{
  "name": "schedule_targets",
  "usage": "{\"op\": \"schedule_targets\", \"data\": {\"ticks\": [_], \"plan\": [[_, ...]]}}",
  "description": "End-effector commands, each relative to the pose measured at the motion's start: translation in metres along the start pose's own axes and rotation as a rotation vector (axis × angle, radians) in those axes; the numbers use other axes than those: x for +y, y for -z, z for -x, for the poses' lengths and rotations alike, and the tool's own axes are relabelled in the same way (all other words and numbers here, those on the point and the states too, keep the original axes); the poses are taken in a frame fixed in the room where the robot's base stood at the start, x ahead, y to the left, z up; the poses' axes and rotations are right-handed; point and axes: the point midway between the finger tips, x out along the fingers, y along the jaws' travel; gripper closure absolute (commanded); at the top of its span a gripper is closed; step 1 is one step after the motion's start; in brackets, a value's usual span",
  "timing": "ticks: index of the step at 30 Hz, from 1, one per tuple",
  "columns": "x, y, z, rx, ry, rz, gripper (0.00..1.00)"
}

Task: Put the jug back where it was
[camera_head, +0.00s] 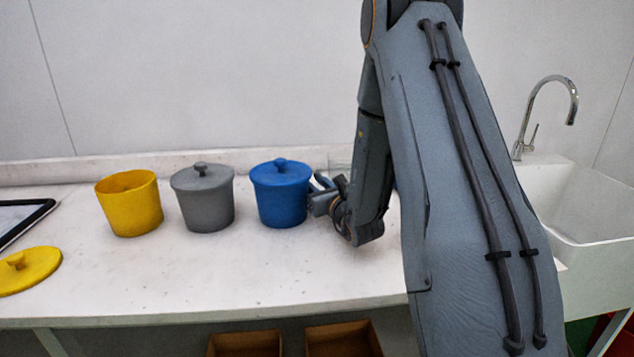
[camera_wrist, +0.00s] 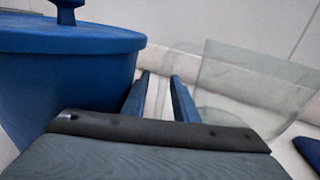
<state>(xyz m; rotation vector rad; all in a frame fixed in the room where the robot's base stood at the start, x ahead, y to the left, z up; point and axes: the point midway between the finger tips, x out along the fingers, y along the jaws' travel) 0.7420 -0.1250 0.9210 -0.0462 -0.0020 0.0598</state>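The clear glass jug (camera_wrist: 245,85) stands to the right of my gripper's fingers in the wrist view. In the head view only a faint part of its glass (camera_head: 340,163) shows, behind my gripper and arm. My gripper (camera_wrist: 160,78) has its two blue fingers apart, beside the jug. Faint glass, perhaps the handle, shows at the gap between them; I cannot tell if they touch it. In the head view my gripper (camera_head: 318,190) is low over the counter, just right of the blue lidded pot (camera_head: 282,197).
The blue pot (camera_wrist: 70,75) is close on the left of my fingers. A grey lidded pot (camera_head: 204,201) and an open yellow pot (camera_head: 131,208) stand farther left. A yellow lid (camera_head: 30,268) lies on the counter (camera_head: 200,285). A sink (camera_head: 600,230) is at the right.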

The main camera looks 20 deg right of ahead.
Motion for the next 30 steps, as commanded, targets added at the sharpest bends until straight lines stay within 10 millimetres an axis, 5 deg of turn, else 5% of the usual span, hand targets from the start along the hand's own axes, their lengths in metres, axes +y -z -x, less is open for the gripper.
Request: {"op": "schedule_targets", "data": {"ticks": [11, 30], "plan": [[-0.001, -0.003, 0.004, 0.0, 0.001, 0.0, 0.74], [-0.001, -0.002, 0.113, 0.001, 0.001, 0.0, 0.74]]}}
